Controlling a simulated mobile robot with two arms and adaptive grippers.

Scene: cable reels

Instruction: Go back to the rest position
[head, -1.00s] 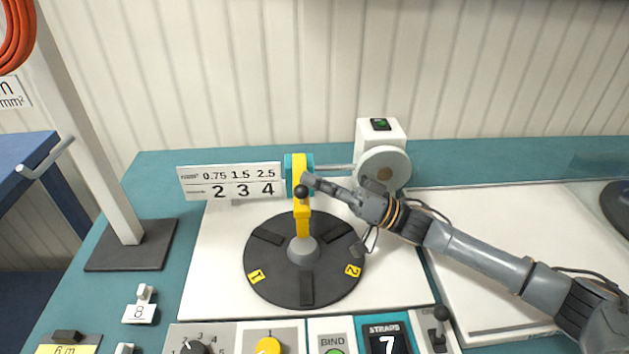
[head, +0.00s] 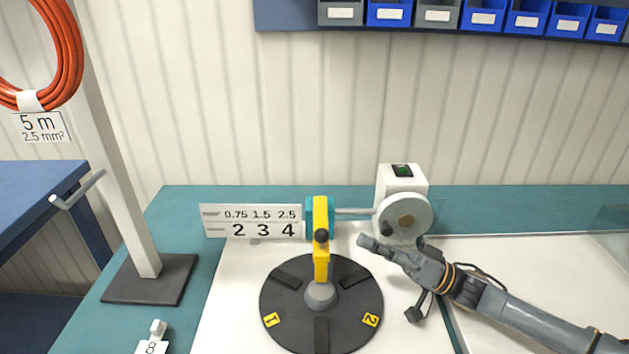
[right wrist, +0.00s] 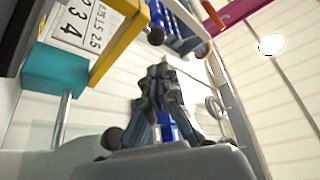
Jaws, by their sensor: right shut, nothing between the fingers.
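My right gripper (head: 365,241) is shut and empty. In the head view it stands just right of the yellow lever arm (head: 320,262) with its black knob, apart from it, above the white board. In the right wrist view the closed fingers (right wrist: 163,78) point away from the camera, with the yellow lever arm (right wrist: 120,45) at the upper left. My right arm reaches in from the lower right. My left gripper is in neither view.
A black turntable (head: 322,300) with plates 1 and 2 lies below the lever. A white motor unit with a grey disc (head: 405,214) stands behind my gripper. A number sign (head: 252,221) is at the left. The white board at the right is clear beyond my arm.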

